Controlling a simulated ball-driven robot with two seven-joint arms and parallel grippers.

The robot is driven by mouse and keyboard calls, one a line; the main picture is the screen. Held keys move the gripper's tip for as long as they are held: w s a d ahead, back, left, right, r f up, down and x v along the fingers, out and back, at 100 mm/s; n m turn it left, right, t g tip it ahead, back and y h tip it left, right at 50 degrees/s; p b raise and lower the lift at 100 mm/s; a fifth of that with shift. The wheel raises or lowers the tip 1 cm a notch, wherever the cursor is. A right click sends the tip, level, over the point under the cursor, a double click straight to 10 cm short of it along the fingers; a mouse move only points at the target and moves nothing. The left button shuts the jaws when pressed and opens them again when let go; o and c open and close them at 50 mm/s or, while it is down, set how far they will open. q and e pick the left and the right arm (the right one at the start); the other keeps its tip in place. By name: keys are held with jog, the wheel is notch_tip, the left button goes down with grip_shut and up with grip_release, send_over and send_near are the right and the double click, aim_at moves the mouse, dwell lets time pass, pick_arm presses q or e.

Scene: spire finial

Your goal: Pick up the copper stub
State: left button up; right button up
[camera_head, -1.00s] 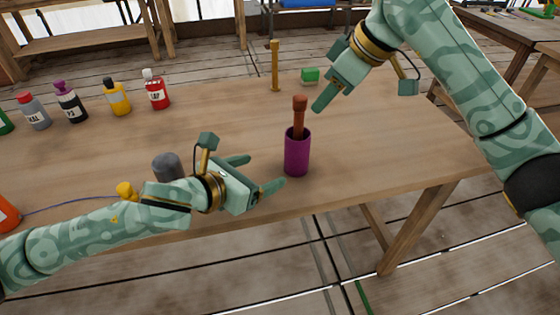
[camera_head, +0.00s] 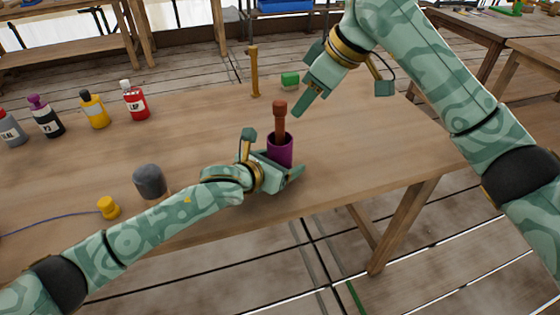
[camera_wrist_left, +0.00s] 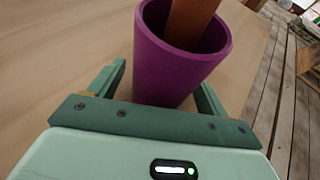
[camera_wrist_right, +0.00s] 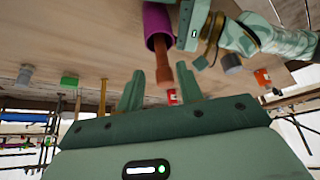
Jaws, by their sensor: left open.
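The copper stub (camera_head: 280,122), a reddish-brown rod with a thicker head, stands in a purple cup (camera_head: 281,151); its lower end is hidden inside. My left gripper (camera_head: 284,175) is open, low at the cup. In the left wrist view the cup (camera_wrist_left: 165,75) stands between its spread fingers, with the stub (camera_wrist_left: 188,20) rising from it; I cannot tell whether the fingers touch the cup. My right gripper (camera_head: 303,106) is above and right of the stub, open and empty. In the right wrist view the stub (camera_wrist_right: 163,65) shows beyond its parted fingers.
A brass post (camera_head: 254,72) and a green block (camera_head: 290,79) stand behind the cup. A grey rounded object (camera_head: 149,181) and a yellow knob (camera_head: 109,208) with a blue cord are at left. Several bottles (camera_head: 95,110) line the back left. The table's front edge is close to the cup.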

pick_arm(q)
jog(key=c, duration=1.1)
pick_arm(e)
jog(key=shift+o, duration=0.6)
jog(key=n+t+y, duration=0.3)
jog(key=n+t, duration=1)
jog(key=n, duration=1.6)
send_near(282, 126)
jog(key=shift+y, duration=0.3)
jog(key=x, duration=0.5)
jog(key=shift+w+a+f, duration=0.1)
jog(key=shift+f, duration=0.1)
jog(key=shift+x, duration=2.9)
